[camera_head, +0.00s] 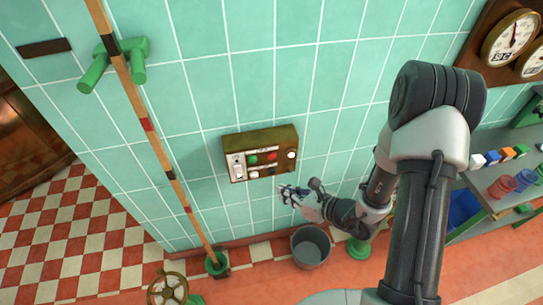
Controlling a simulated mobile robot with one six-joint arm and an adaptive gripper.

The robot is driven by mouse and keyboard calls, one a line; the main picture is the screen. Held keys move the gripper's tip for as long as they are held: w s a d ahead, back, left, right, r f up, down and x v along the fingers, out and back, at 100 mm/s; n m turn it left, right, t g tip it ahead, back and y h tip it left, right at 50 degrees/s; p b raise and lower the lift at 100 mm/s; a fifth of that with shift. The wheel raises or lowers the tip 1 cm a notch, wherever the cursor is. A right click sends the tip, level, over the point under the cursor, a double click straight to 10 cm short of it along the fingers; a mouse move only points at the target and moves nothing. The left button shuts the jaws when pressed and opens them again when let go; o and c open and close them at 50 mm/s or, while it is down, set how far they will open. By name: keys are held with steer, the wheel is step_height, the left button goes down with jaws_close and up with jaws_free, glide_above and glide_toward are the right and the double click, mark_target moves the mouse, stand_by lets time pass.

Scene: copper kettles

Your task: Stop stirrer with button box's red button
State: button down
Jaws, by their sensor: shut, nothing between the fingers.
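The button box (260,152) is a brown, brass-coloured box fixed to the green tiled wall, with a pale lever or switch at its left side. Its front carries a red button (272,156), a green button (253,159) and a white knob at the right. My gripper (283,190) is just below the box, to the lower right of the red button in depth unclear. Its fingers are shut and empty. I cannot tell how far it is from the wall. The stirrer is not recognisable in this view.
A grey bucket (310,247) stands on the floor below my gripper. A striped pole (150,130) leans along the wall at left, near a handwheel (168,289). A shelf (497,205) with coloured blocks and cups stands at right. Gauges (510,38) hang upper right.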

mark_target(277, 166)
steer(key=w+a, duration=0.2)
steer(key=w, duration=0.6)
steer(key=shift+w+a+p, duration=0.25)
steer(key=shift+a+p, duration=0.05)
steer(key=shift+w, duration=0.15)
stand_by(1.2)
steer(key=shift+w+a, duration=0.15)
steer(key=shift+w, duration=0.1)
steer(key=shift+w+a+b, duration=0.1)
steer(key=shift+w+b, duration=0.2)
steer(key=shift+w, duration=0.15)
stand_by(0.8)
steer(key=shift+s, duration=0.1)
steer(key=shift+s+d, duration=0.25)
steer(key=shift+s, duration=0.5)
steer(key=shift+s, duration=0.1)
